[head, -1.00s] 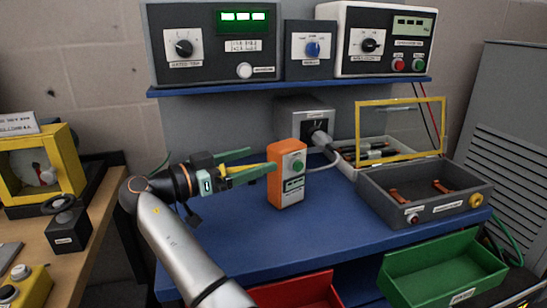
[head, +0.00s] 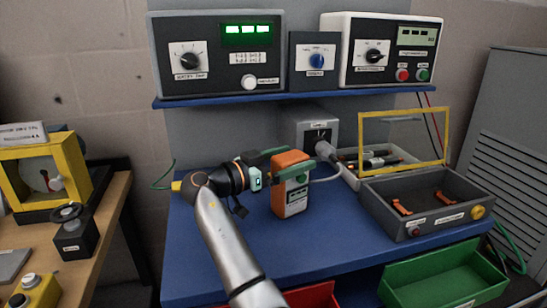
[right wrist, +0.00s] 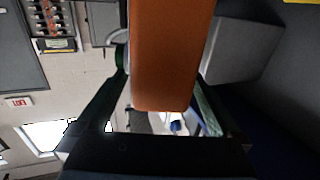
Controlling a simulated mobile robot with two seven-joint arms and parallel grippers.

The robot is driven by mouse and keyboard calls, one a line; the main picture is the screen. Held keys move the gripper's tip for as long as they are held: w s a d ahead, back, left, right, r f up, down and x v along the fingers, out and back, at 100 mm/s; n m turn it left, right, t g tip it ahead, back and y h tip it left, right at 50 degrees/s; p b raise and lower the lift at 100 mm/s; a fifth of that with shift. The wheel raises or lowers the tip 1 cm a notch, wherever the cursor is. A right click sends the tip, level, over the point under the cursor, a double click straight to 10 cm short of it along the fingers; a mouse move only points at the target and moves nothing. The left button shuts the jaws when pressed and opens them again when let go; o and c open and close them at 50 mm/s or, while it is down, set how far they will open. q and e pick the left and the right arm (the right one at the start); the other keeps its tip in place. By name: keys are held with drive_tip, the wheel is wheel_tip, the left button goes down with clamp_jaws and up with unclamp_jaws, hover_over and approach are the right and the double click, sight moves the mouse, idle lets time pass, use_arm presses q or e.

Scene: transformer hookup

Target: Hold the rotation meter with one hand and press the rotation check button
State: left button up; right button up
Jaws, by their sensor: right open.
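The rotation meter (head: 290,197), an orange handheld box with a pale front panel, stands upright on the blue bench. My right gripper (head: 289,161) is open around its upper part, with one green finger in front of the panel and the other behind. In the right wrist view the meter's orange body (right wrist: 171,55) lies between the two fingers, with visible gaps on both sides. My left gripper is not in view.
Behind the meter is a grey socket box (head: 318,127) with a plugged cable. An open grey case (head: 425,212) with a yellow-framed lid is at right. Instruments stand on the shelf (head: 240,98) above. Green (head: 445,273) and red (head: 312,296) bins are in front. Bare bench lies right of the meter.

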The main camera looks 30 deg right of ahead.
sight(301, 152)
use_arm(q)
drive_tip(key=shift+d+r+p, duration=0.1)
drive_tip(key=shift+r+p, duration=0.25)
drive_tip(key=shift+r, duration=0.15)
use_arm(e)
drive_tip(key=shift+w+d, duration=0.15)
drive_tip(key=shift+d, duration=1.35)
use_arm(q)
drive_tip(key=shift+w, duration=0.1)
use_arm(e)
clamp_jaws()
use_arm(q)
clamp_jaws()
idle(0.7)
